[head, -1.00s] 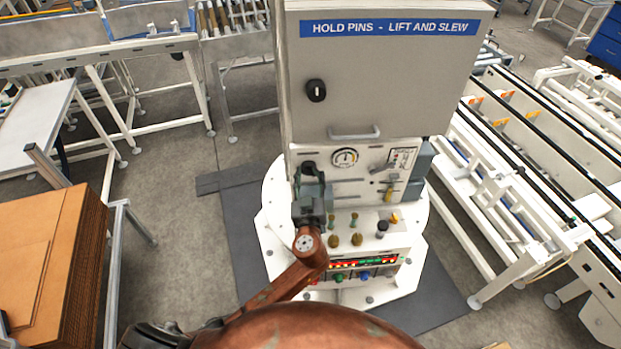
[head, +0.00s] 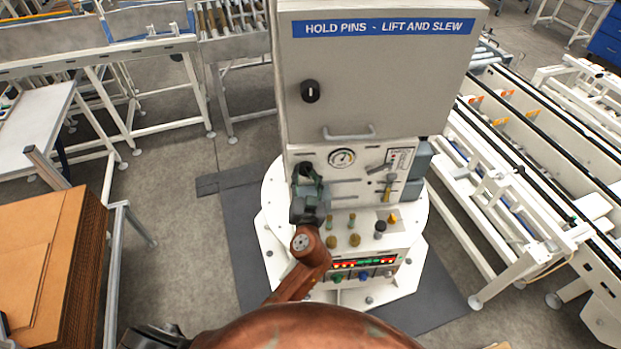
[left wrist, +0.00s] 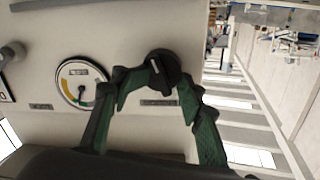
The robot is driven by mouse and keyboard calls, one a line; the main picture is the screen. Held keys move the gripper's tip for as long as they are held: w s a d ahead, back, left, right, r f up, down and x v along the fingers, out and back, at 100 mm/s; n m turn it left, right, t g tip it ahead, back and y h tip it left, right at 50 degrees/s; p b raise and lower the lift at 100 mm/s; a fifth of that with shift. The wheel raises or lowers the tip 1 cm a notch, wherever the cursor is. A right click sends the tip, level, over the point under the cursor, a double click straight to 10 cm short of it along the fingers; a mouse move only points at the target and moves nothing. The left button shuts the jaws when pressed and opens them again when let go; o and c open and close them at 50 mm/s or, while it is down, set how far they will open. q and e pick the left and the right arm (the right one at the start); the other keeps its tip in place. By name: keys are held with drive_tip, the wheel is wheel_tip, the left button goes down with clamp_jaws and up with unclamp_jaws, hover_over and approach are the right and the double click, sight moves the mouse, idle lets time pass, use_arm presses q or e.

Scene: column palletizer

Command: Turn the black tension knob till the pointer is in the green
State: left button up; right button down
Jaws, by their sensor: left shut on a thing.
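The black tension knob (left wrist: 163,68) sits on the pale panel in the left wrist view, with a light mark on its face. My left gripper (left wrist: 152,88) is shut on it, with a green-and-black finger on each side. In the head view my left gripper (head: 307,186) is at the left side of the panel and largely hides the knob. The round gauge (left wrist: 80,84) is beside the knob, with yellow and green bands on its dial. It also shows in the head view (head: 342,158); its pointer is too small to place surely against the green. My right gripper is not in view.
A grey cabinet door (head: 375,80) with a handle (head: 349,133) stands above the panel. A yellow-handled lever (head: 388,187) is right of the gauge. Several small knobs and a black knob (head: 380,227) stand on the ledge below. Stacked cardboard (head: 40,260) is at the left.

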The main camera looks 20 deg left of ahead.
use_arm(q)
drive_tip(key=shift+a+f+m, duration=0.1)
drive_tip(key=shift+a+m, duration=0.1)
drive_tip(key=shift+m, duration=0.2)
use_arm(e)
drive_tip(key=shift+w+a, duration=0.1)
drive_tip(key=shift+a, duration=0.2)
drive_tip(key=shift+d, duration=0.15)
use_arm(q)
drive_tip(key=o, duration=1.2)
drive_tip(key=shift+w, duration=0.3)
drive_tip(key=shift+c, duration=0.2)
drive_tip(key=shift+d, duration=0.45)
drive_tip(key=shift+s+d, duration=0.15)
drive_tip(key=shift+d, duration=0.3)
drive_tip(key=s, duration=0.3)
drive_tip(key=shift+s+r, duration=0.1)
drive_tip(key=shift+r, duration=0.15)
approach(308, 170)
drive_tip(key=shift+v, duration=1.9)
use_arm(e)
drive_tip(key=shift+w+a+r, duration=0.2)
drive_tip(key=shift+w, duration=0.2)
